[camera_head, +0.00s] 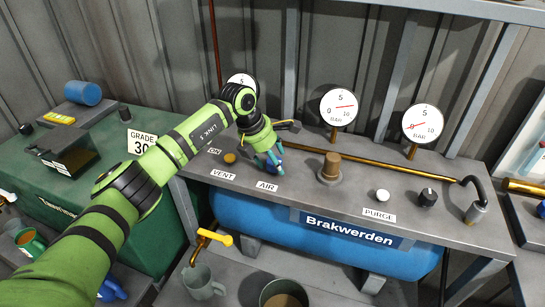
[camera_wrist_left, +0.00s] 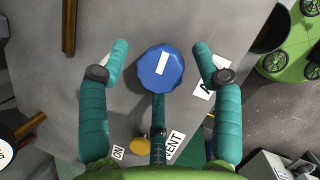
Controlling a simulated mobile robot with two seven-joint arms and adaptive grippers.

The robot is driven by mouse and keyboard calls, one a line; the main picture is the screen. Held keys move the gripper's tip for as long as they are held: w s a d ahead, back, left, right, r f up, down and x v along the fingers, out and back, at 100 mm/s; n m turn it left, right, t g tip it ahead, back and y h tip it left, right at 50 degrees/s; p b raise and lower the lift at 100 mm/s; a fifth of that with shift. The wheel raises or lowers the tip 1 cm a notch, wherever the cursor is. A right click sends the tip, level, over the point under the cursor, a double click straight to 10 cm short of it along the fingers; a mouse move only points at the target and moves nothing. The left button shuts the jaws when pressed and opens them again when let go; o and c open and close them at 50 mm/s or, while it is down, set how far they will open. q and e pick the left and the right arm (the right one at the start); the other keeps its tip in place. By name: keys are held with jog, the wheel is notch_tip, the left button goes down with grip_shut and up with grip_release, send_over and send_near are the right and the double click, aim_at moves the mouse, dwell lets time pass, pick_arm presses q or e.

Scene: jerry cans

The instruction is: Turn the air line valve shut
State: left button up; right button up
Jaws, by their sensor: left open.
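The air line valve is a blue faceted knob (camera_wrist_left: 160,70) with a white bar mark on top, tilted slightly in the left wrist view. In the head view the knob (camera_head: 279,169) is mostly hidden by my fingers, just behind the AIR label (camera_head: 267,186). My left gripper (camera_head: 268,163) is open above it, pointing down. In the left wrist view its teal fingers (camera_wrist_left: 160,65) stand on both sides of the knob, with visible gaps. A third finger points at the knob from below; whether it touches cannot be told. My right gripper is not in view.
The grey bench carries a brass fitting (camera_head: 331,167), a white PURGE button (camera_head: 382,196), a black knob (camera_head: 428,197) and a yellow VENT button (camera_head: 230,158). Gauges (camera_head: 338,107) stand behind. A blue tank (camera_head: 300,228) hangs below; a green case (camera_head: 95,185) is left.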

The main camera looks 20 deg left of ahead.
pick_arm(q)
jog(key=c, duration=1.1)
jog(key=shift+o, duration=0.2)
